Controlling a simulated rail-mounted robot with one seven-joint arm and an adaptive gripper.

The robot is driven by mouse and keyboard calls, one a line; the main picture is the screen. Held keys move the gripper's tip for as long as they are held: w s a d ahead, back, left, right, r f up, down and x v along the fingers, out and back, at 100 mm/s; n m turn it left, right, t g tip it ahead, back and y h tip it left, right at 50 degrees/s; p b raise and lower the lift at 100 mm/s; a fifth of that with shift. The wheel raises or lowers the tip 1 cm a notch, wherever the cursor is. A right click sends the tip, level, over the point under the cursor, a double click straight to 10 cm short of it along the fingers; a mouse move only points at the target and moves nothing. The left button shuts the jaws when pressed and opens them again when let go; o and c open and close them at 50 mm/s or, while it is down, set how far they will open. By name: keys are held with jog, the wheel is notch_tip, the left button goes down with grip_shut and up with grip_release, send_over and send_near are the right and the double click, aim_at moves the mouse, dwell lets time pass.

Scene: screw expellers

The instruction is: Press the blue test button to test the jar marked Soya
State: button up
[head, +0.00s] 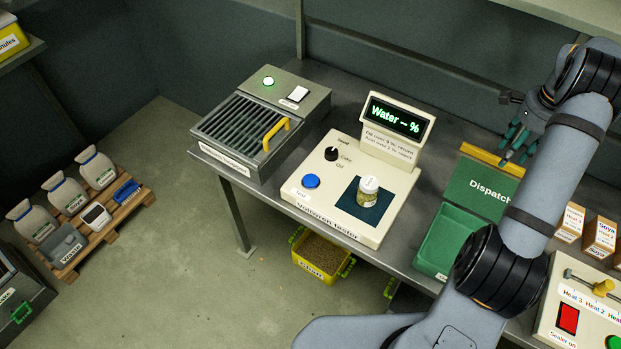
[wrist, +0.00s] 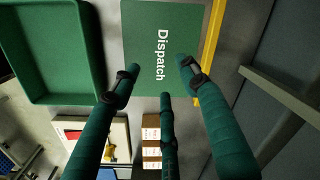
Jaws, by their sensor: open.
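The cream tester (head: 350,190) stands on the metal bench, its display reading "Water – %". The blue test button (head: 311,181) is at the tester's front left, with nothing touching it. A small jar (head: 368,190) with a pale lid stands upright on the tester's dark square pad (head: 352,205); its label is too small to read. The gripper is to the right of the tester, well apart from the button.

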jog(key=c, duration=1)
grip_shut()
dwell(0.7)
